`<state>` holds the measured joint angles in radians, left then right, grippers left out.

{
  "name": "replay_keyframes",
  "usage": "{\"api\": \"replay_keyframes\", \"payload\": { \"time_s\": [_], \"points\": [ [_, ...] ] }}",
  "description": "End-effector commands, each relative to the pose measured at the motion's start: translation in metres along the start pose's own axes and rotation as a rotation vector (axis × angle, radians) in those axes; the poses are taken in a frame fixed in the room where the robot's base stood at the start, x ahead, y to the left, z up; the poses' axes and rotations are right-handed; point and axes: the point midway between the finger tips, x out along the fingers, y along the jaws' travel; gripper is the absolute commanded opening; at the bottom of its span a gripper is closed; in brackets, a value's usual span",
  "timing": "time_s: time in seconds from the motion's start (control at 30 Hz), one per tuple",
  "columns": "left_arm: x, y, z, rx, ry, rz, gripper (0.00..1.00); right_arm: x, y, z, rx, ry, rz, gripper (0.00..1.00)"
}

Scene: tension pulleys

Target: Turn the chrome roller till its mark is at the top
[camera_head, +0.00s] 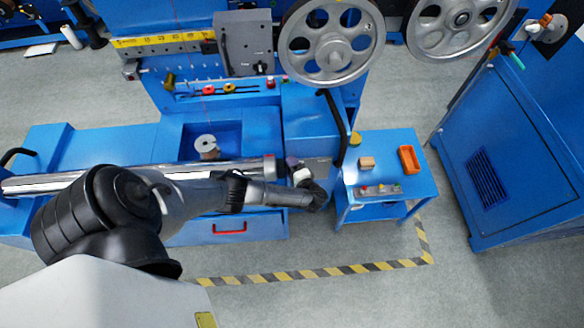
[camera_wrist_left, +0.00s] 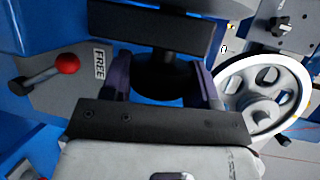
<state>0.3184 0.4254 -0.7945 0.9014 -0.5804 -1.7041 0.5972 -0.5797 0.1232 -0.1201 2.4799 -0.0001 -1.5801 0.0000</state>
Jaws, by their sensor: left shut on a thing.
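The chrome roller (camera_head: 40,184) lies across the blue bench at the left in the head view, partly hidden behind my left arm. I cannot make out its mark. My left gripper (camera_head: 298,170) is by the roller's right end. In the left wrist view my left gripper (camera_wrist_left: 162,88) has its two dark purple fingers on either side of a black round knob (camera_wrist_left: 160,74) and is shut on it. My right gripper is in neither view.
A small blue table (camera_head: 420,185) with an orange bin (camera_head: 408,159) and a wooden block (camera_head: 367,162) stands right of the gripper. Spoked pulleys (camera_head: 330,40) are above. A blue cabinet (camera_head: 520,150) is at the right.

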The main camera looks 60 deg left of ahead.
Motion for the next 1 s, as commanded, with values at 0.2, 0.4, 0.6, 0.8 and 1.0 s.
{"api": "replay_keyframes", "payload": {
  "time_s": [0.2, 0.4, 0.6, 0.8, 1.0],
  "points": [
    [0.0004, 0.0009, -0.0001, -0.015, -0.001, -0.034, 0.31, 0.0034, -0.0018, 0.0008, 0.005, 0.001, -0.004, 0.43],
    [0.0005, 0.0004, 0.0, -0.018, 0.0, -0.042, 0.31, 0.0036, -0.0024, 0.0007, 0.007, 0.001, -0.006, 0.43],
    [0.0005, 0.0005, 0.0, -0.017, -0.001, -0.041, 0.31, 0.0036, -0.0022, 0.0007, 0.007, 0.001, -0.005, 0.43],
    [0.0006, 0.0005, 0.0001, -0.017, -0.001, -0.041, 0.69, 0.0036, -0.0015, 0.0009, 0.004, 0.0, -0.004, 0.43],
    [0.0005, 0.0004, 0.0001, -0.017, -0.001, -0.041, 0.8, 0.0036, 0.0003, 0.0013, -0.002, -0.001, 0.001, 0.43]
  ]
}}
